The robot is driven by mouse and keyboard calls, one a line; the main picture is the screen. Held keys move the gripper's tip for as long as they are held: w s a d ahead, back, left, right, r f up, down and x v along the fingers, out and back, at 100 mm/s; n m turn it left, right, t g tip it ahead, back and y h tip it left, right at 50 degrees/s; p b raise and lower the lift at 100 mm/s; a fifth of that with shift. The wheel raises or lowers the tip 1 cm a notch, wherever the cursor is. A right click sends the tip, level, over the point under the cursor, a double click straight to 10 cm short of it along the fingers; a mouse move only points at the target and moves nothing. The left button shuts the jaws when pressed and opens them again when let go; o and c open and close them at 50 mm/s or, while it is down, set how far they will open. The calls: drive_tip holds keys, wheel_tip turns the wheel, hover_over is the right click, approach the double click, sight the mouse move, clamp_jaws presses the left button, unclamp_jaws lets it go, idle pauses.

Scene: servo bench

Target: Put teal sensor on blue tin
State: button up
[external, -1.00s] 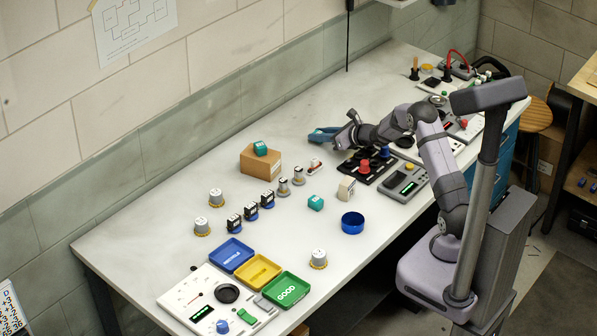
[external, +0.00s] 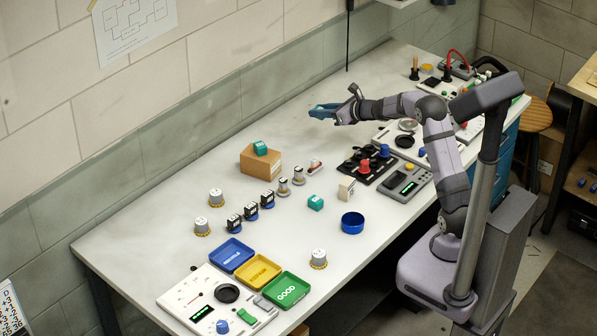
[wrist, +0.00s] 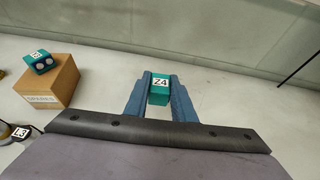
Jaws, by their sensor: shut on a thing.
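My gripper (external: 320,111) is raised above the back of the bench, its blue fingers pointing left. The fingers mostly hide this sensor in the external view. A second teal sensor (external: 260,148) sits on a cardboard box; it also shows in the wrist view (wrist: 40,62). A third teal sensor (external: 315,202) lies on the bench, left of the blue tin (external: 353,224). The round, open blue tin stands near the front edge, apart from my gripper.
The cardboard box (external: 260,163) stands left of my gripper. Several small motors (external: 251,213) stand left of the tin. A cream block (external: 346,189) and a black panel with knobs (external: 368,165) stand behind the tin. Blue, yellow and green trays (external: 258,271) lie front left.

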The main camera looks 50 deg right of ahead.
drive_tip(key=shift+h, duration=0.3)
drive_tip(key=r, duration=0.2)
drive_tip(key=r+p, duration=0.1)
drive_tip(key=r, duration=0.1)
drive_tip(key=r+p, duration=0.1)
drive_tip(key=r, duration=0.2)
drive_tip(key=shift+s+d, duration=0.4)
drive_tip(key=s, duration=0.1)
drive_tip(key=n+g+y+p, duration=0.2)
drive_tip(key=n+g+y, duration=1.1)
drive_tip(key=n, duration=0.4)
hover_over(354, 218)
wheel_tip(354, 218, down, 4)
drive_tip(key=r, duration=0.1)
drive_tip(key=shift+f, duration=5.25)
drive_tip(key=shift+f, duration=0.1)
drive_tip(key=o, duration=1.1)
drive_tip(key=shift+c, duration=0.2)
